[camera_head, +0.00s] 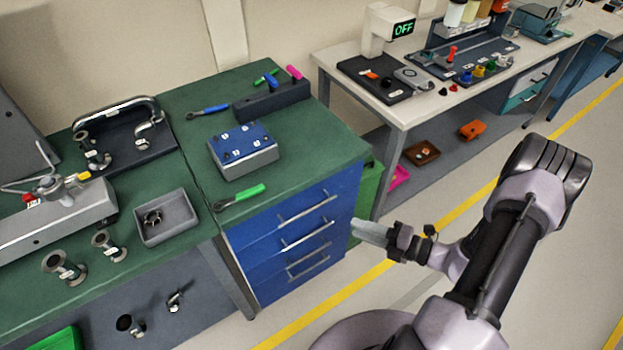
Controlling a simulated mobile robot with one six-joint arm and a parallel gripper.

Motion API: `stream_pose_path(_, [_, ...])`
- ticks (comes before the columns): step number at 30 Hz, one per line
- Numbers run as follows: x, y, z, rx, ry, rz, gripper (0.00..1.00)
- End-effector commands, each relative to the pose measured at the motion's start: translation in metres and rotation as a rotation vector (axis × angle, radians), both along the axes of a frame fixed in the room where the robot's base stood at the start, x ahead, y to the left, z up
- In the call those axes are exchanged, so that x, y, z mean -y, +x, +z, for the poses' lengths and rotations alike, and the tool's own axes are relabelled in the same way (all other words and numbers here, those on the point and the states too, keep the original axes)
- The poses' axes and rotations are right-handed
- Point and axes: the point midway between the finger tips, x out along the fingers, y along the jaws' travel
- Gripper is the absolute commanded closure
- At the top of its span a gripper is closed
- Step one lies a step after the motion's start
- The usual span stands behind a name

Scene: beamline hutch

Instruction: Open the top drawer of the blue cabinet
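The blue cabinet (258,262) stands under the green bench top, its front facing right and toward me. Its drawers each carry a silver bar handle. The fingers overlap in this view, so I cannot see whether there is a gap. No object shows in them.
The green bench top (310,150) holds a blue-topped box (243,150), a green-handled tool (240,196) and a grey tray (166,217). A green bin (367,200) stands beside the cabinet. A white table (400,112) is behind. Floor with yellow lines is clear on the right.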

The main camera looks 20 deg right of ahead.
Motion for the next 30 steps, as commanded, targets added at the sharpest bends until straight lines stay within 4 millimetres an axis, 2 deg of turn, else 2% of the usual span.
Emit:
stream_pose_path(3, [0.005, -0.002, -0.015, -0.046, 0.078, -0.081, 0.68])
stream_pose_path(5, [0.001, 0.003, -0.019, -0.05, 0.085, -0.084, 0.68])
stream_pose_path(8, [-0.015, 0.02, -0.025, -0.05, 0.082, -0.077, 0.68])
stream_pose_path(15, [-0.064, 0.075, -0.039, -0.048, 0.078, -0.073, 0.68])
stream_pose_path(21, [-0.093, 0.109, -0.046, -0.047, 0.077, -0.076, 0.68])
stream_pose_path(25, [-0.102, 0.121, -0.047, -0.046, 0.077, -0.078, 0.68])
stream_pose_path(30, [-0.106, 0.126, -0.047, -0.047, 0.077, -0.079, 0.68])
